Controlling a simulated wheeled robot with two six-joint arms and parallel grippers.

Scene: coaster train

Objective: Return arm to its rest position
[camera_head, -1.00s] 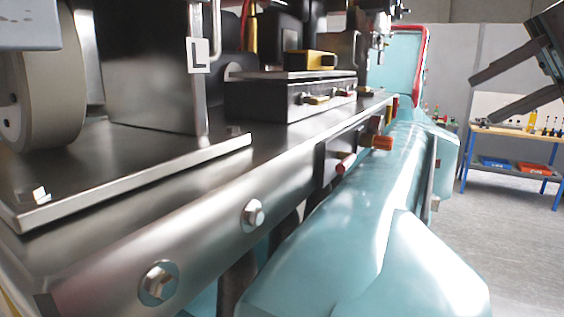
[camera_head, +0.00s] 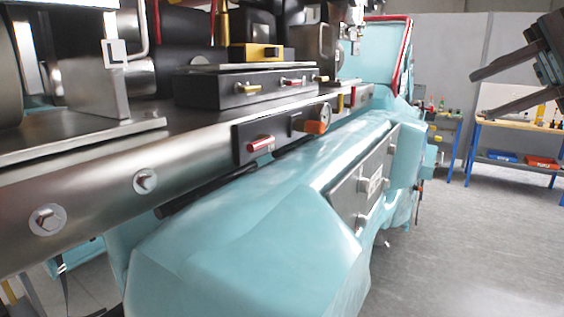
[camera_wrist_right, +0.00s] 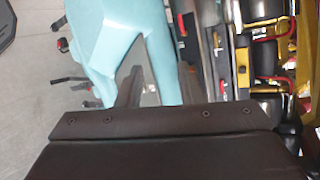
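My right gripper (camera_head: 475,96) is at the upper right edge of the head view. Its two dark fingers are spread, with nothing between them. It hangs in the air, apart from the coaster train. In the right wrist view the dark gripper body fills the bottom, with the teal train shell (camera_wrist_right: 128,40) beyond it. My left gripper is not in view. The coaster train's metal side rail (camera_head: 95,195) and teal body (camera_head: 250,245) fill the left and middle of the head view. A red-handled knob (camera_head: 261,143) and an orange knob (camera_head: 317,120) sit on its side.
A blue-legged workbench (camera_head: 515,133) with bottles on top and blue and red bins below stands at the far right. Grey floor (camera_head: 470,240) is open at the lower right.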

